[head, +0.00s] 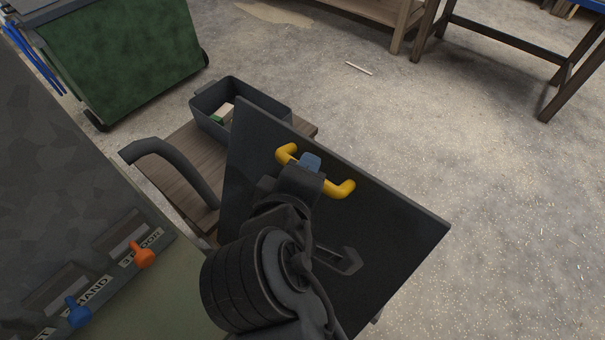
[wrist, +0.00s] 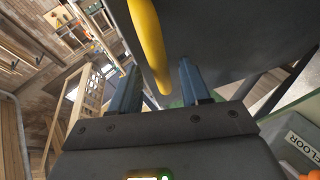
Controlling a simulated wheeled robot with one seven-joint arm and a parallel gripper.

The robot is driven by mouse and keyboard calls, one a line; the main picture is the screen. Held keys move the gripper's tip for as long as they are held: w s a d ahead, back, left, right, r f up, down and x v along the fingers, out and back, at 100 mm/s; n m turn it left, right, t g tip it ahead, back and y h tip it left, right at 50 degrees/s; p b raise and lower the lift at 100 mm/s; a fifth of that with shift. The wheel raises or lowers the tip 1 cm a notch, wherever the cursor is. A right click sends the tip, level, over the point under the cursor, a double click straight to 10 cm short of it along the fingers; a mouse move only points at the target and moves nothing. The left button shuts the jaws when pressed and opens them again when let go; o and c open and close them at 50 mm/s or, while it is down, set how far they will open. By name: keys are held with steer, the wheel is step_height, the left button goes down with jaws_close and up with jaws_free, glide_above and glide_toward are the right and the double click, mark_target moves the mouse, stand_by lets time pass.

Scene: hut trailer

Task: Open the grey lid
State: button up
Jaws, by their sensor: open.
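The grey lid (head: 375,215) is a large dark flat panel with a yellow handle (head: 343,188) near its upper edge. It looks raised and tilted in the head view; its hinge side is hidden behind my arm. In the wrist view the lid's dark face (wrist: 225,30) fills the upper right. My gripper (head: 311,164) is at the middle of the handle. In the wrist view my gripper (wrist: 159,72) is open, its blue fingers on either side of the yellow handle (wrist: 147,40). I cannot tell whether they touch it.
A wooden table (head: 178,180) with a dark bin (head: 264,101) stands behind the lid. A curved dark handle-like bar (head: 165,150) is left of it. A panel with orange (head: 143,256) and blue (head: 78,313) knobs is lower left. The floor at right is clear.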

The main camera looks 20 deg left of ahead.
steer(key=v, duration=0.7)
steer(key=shift+s+r, duration=0.15)
steer(key=shift+s, duration=0.1)
steer(key=s+d+f+m+y, duration=0.1)
steer(key=s+d+f+m, duration=0.35)
steer(key=d, duration=0.25)
steer(key=s+d+f+m+y, duration=0.1)
steer(key=s+d+f+m, duration=0.2)
steer(key=d+f, duration=0.35)
steer(key=s+d+r+m+t+h, duration=0.1)
steer(key=s+d+r+m, duration=0.2)
steer(key=s+d, duration=0.4)
steer(key=s+d+r+m+t+h, duration=0.2)
steer(key=s+d+r+m, duration=0.2)
steer(key=d, duration=0.6)
steer(key=s+m, duration=0.2)
steer(key=s, duration=0.1)
steer(key=shift+r, duration=0.2)
